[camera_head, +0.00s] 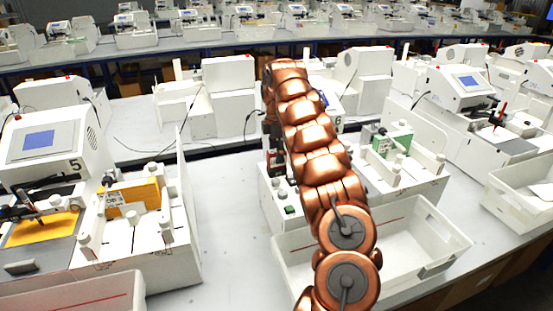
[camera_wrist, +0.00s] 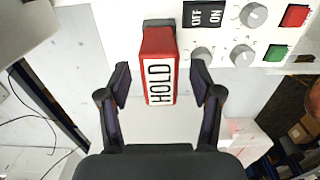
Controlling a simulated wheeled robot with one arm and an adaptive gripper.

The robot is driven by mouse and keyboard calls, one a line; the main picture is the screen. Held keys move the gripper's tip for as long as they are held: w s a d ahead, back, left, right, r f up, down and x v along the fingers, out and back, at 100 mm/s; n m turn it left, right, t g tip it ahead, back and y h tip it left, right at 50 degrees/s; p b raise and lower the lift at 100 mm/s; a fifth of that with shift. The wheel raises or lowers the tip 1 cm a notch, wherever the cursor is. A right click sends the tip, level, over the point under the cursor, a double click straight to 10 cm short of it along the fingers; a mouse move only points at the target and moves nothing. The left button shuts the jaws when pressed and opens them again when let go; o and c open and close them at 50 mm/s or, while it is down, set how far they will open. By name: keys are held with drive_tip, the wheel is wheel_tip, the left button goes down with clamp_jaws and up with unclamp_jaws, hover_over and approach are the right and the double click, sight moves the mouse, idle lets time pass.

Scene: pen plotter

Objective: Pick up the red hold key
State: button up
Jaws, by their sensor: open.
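The red hold key (camera_wrist: 150,45) shows in the wrist view, a red block with a white label reading HOLD, joined at its far end to a grey mount on a white panel. My gripper (camera_wrist: 160,80) is open, with one dark finger on each side of the key. Gaps show between both fingers and the key, and I see no contact.
On the panel beside the key are an OFF/ON switch (camera_wrist: 204,14), several knobs, a red button (camera_wrist: 295,15) and a green button (camera_wrist: 275,53). In the head view a white bin (camera_head: 440,240) stands before the middle machine. Another machine (camera_head: 45,140) stands at left.

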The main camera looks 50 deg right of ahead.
drive_tip(key=shift+f+p, duration=0.5)
drive_tip(key=shift+f, duration=0.85)
drive_tip(key=c, duration=1.2)
